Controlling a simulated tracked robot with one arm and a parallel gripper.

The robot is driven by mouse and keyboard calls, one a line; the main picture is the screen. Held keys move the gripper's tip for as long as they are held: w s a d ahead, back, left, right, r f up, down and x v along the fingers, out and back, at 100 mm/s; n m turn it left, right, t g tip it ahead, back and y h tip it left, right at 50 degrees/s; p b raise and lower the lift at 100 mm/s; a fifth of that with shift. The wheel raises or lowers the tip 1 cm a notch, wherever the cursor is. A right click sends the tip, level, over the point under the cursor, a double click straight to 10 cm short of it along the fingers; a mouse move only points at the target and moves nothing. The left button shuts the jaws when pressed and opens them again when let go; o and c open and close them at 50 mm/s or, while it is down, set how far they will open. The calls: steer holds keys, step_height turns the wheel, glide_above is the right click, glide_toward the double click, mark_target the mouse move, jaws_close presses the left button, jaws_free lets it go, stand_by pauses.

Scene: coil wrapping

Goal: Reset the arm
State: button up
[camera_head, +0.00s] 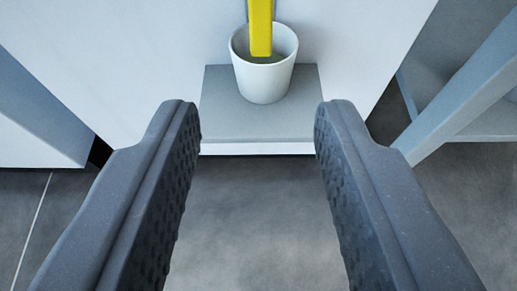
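My gripper (258,112) shows in the head camera view as two dark grey fingers with studded inner pads. The fingers are wide apart, with nothing between them but floor and the scene beyond. A white cup (264,82) stands upright ahead, centred in the gap past the fingertips. A yellow bar-shaped object (260,28) stands in the cup and runs out of the top of the picture. Its lower end is inside the cup. The gripper does not appear to touch the cup or the bar.
The cup stands on a small grey shelf (220,118) with a white front edge, against a white panel (130,60). A grey-blue frame with shelves (480,85) is at the right. Dark floor tiles (250,230) below look clear.

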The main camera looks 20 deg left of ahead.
stand_by(0.4)
steer(key=w+d+r+h, duration=0.2)
steer(key=w+r, duration=0.1)
steer(key=r, duration=1)
steer(key=w+d+r+t+h, duration=0.1)
steer(key=w+d+r, duration=0.25)
steer(key=r, duration=0.85)
steer(key=w+d+r+h, duration=0.2)
steer(key=w+r, duration=0.2)
steer(key=r, duration=0.9)
steer(key=s+a+r+m+t+h+p, duration=0.1)
steer(key=s+r, duration=0.2)
steer(key=r, duration=0.9)
steer(key=s+a+r+m, duration=0.1)
steer(key=s+r, duration=0.2)
steer(key=r, duration=0.9)
steer(key=s+a+r, duration=0.3)
steer(key=s+r, duration=0.6)
steer(key=s, duration=0.1)
steer(key=s+a+r+m+y+p, duration=0.1)
steer(key=s+a+r, duration=0.2)
steer(key=s+r, duration=0.7)
steer(key=s+a+r, duration=0.2)
steer(key=s+r, duration=0.8)
steer(key=shift+a+t+y, duration=0.3)
steer(key=shift+a+t, duration=0.1)
